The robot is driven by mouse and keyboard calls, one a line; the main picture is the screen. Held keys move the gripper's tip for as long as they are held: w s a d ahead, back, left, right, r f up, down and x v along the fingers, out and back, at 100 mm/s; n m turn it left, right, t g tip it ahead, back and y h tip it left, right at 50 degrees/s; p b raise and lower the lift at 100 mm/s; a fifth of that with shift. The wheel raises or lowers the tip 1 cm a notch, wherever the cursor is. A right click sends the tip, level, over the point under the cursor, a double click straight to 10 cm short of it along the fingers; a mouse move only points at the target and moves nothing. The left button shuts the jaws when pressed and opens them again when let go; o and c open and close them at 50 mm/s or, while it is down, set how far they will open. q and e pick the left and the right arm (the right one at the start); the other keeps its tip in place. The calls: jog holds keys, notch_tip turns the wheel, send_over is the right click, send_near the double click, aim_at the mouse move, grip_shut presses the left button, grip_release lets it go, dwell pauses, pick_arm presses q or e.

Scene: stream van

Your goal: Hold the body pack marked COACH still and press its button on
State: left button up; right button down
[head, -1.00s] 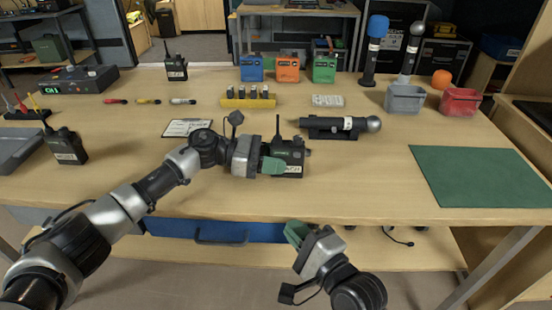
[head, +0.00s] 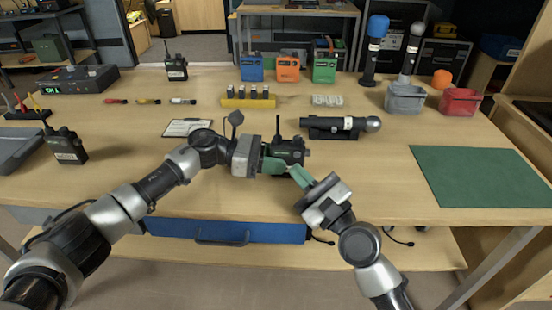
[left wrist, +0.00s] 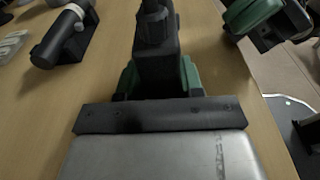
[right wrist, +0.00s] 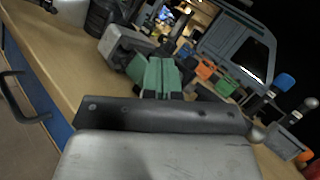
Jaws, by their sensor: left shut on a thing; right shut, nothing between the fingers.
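The COACH body pack (head: 291,151) is a black box with a short antenna, standing on the table at the middle. My left gripper (head: 276,165) is shut on it from the left; the pack also shows in the left wrist view (left wrist: 156,60). My right gripper (head: 295,172) is shut and empty, with its green fingertips at the pack's near side. In the head view they cover the label and most of the pack's front. I cannot tell whether they touch the pack, and its button is hidden. The right fingers fill the middle of the right wrist view (right wrist: 160,75).
A handheld microphone in a black cradle (head: 335,127) lies just behind and right of the pack. A clipboard (head: 187,127) lies behind my left arm. Two other body packs (head: 176,68) (head: 66,147) stand to the left. A green mat (head: 480,177) is bare at the right.

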jog(key=shift+w, duration=1.25)
jog(key=shift+w, duration=0.15)
dwell(1.0)
jog(key=shift+w, duration=0.3)
jog(key=shift+w, duration=0.15)
dwell(0.4)
jog(key=shift+s, duration=0.6)
jog(key=shift+s, duration=3)
